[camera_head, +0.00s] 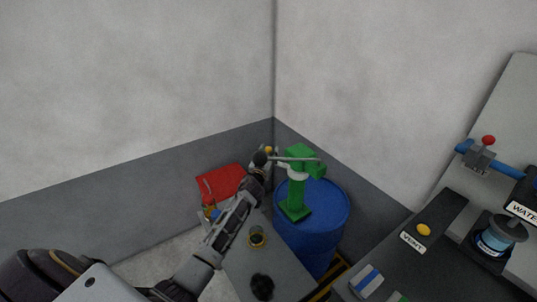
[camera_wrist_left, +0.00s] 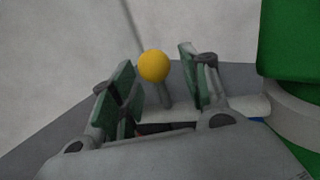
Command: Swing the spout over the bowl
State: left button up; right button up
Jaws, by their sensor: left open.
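A green stand (camera_head: 297,190) with a grey horizontal bar (camera_head: 296,159), which looks like the spout, stands on a blue drum (camera_head: 320,225). A yellow ball knob (camera_head: 268,150) shows at the bar's left end. My left gripper (camera_head: 265,160) is at that end. In the left wrist view, the yellow knob (camera_wrist_left: 153,66) on its grey stem lies between the open fingers of my left gripper (camera_wrist_left: 160,85), with gaps visible on both sides. A small round brass-rimmed vessel (camera_head: 257,236), probably the bowl, sits on a grey surface. My right gripper is out of view.
A red panel or box (camera_head: 222,183) lies behind my left arm. A dark round object (camera_head: 262,287) is at the bottom. A dark bench (camera_head: 440,235) with a yellow button, a "VENT" label and a blue spool stands at the right. Walls meet close behind the drum.

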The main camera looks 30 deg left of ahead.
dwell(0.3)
pick_arm(q)
grip_shut()
dwell(0.4)
